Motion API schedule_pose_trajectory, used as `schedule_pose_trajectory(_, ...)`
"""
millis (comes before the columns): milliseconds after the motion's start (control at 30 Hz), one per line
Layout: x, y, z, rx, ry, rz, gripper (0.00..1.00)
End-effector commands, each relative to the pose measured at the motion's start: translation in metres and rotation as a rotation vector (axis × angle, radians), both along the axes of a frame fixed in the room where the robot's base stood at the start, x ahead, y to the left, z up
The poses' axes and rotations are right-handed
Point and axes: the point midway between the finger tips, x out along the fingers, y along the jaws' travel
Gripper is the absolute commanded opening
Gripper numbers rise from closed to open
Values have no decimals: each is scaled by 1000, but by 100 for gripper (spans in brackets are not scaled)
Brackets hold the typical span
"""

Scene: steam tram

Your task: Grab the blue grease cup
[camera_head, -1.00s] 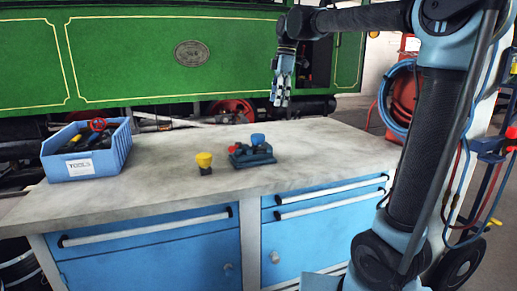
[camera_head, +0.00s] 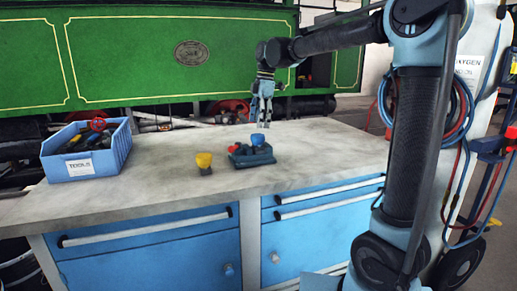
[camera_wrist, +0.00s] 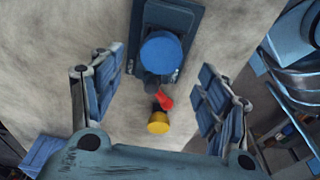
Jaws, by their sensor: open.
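The blue grease cup (camera_head: 258,140) stands upright on a dark blue fixture (camera_head: 250,157) on the workbench. In the wrist view the cup (camera_wrist: 161,52) shows as a round blue top, between and beyond the fingers. A red part (camera_head: 233,149) sits on the fixture beside it. A yellow cup (camera_head: 204,160) stands on a small dark base to the left of the fixture. My gripper (camera_head: 262,122) is above the blue cup, pointing down, open and empty. In the wrist view its two fingers (camera_wrist: 156,98) are spread wide apart.
A blue tool box (camera_head: 82,168) labelled TOOLS, holding several tools, stands at the left of the workbench (camera_head: 150,192). The green tram side (camera_head: 120,60) rises behind. Coiled hoses and a cylinder are at the right. The bench around the fixture is mostly clear.

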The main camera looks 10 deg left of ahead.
Motion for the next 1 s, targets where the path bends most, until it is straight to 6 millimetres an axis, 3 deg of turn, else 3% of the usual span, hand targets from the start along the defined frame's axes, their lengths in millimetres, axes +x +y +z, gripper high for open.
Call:
schedule_pose_trajectory(333, -1, 2, -26, 0, 0, -1, 69)
schedule_pose_trajectory(633, -3, 4, -63, 0, 0, 0, 69)
schedule_pose_trajectory(967, -4, 5, -69, 0, 0, -1, 69)
schedule_pose_trajectory(1000, -4, 5, -69, 0, 0, -1, 62)
